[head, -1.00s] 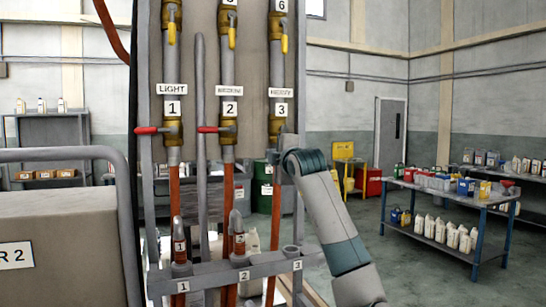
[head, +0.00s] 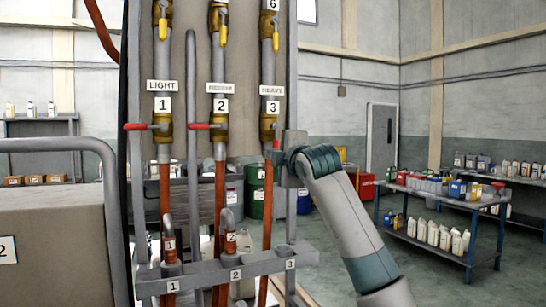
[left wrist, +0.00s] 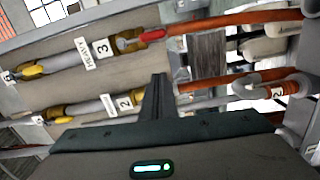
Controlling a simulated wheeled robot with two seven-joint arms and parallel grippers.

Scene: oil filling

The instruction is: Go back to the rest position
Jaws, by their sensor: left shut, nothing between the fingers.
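My left gripper (head: 274,160) is shut and empty beside the pipe of valve 3 (head: 268,128), labelled HEAVY. Its arm comes up from the lower right. In the left wrist view the closed fingers (left wrist: 158,84) point at the panel, with valve 3's red handle (left wrist: 152,35) beyond them. I cannot tell whether the fingers touch anything. Nozzle 1 (head: 169,235) and nozzle 2 (head: 230,240) stand in the grey holder bar (head: 208,272). Holder 3 (head: 284,252) shows no nozzle. The right gripper is not in view.
A grey-railed cart (head: 50,235) stands close at the left. Green barrels (head: 256,190) stand behind the rack. A blue-legged table (head: 440,210) with several bottles is at the right. Open floor lies between the rack and that table.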

